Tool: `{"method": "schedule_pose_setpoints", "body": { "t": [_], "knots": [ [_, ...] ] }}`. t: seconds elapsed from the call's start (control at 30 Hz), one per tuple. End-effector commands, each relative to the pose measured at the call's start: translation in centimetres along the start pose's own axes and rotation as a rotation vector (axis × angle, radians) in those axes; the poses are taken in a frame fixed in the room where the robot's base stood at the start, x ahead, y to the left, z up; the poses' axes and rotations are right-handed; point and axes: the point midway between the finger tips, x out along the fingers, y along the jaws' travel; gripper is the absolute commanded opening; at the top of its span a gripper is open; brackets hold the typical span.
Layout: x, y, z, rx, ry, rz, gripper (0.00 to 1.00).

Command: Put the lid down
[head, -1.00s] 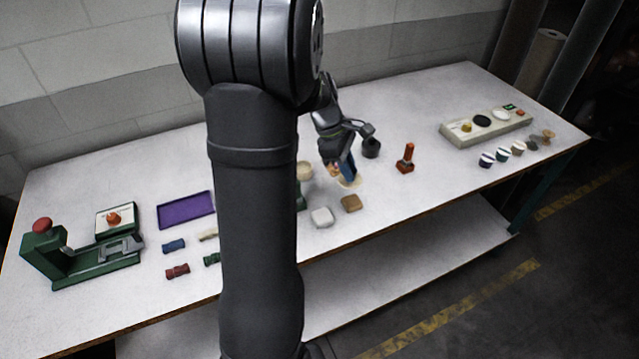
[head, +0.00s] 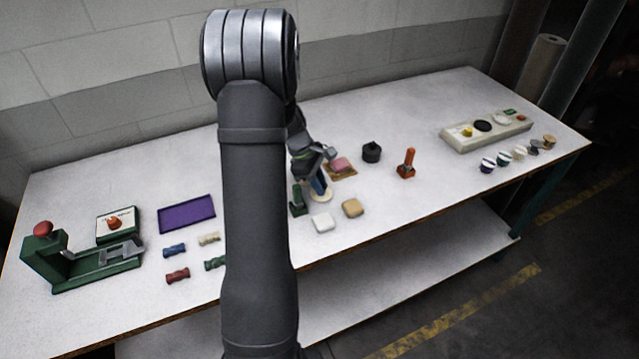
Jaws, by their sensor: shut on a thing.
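A pale cream disc (head: 323,196), which looks like the lid, shows at the tip of my gripper (head: 319,188) in the head view. My gripper points down and is shut on it, beside a dark green stand (head: 297,203). My arm and gripper cover part of the stand and whatever is behind it. I cannot tell whether the disc touches anything below.
A pink piece on a brown base (head: 341,167) is just behind my gripper. White (head: 323,222) and tan (head: 352,208) blocks lie in front. A black pot (head: 371,152) and an orange-handled tool (head: 407,163) stand right. A purple tray (head: 187,214) lies left.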

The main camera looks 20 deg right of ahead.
Motion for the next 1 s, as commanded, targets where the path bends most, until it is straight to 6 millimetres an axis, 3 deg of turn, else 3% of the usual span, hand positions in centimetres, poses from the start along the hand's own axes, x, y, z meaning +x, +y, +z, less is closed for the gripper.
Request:
{"method": "schedule_pose_setpoints", "body": {
  "t": [0.23, 0.27, 0.37, 0.73, 1.0],
  "knots": [
    [0.3, 0.0, -0.1, -0.001, 0.0, 0.0, 0.0],
    [0.3, 0.0, -0.1, 0.0, 0.0, 0.0, 0.19],
    [0.2, 0.0, -0.1, 0.0, 0.0, 0.0, 0.37],
    [-0.4, 0.1, 0.0, 0.0, 0.001, 0.002, 0.37],
    [-5.4, 0.1, 0.0, -0.001, 0.002, 0.006, 0.37]
  ]
}}
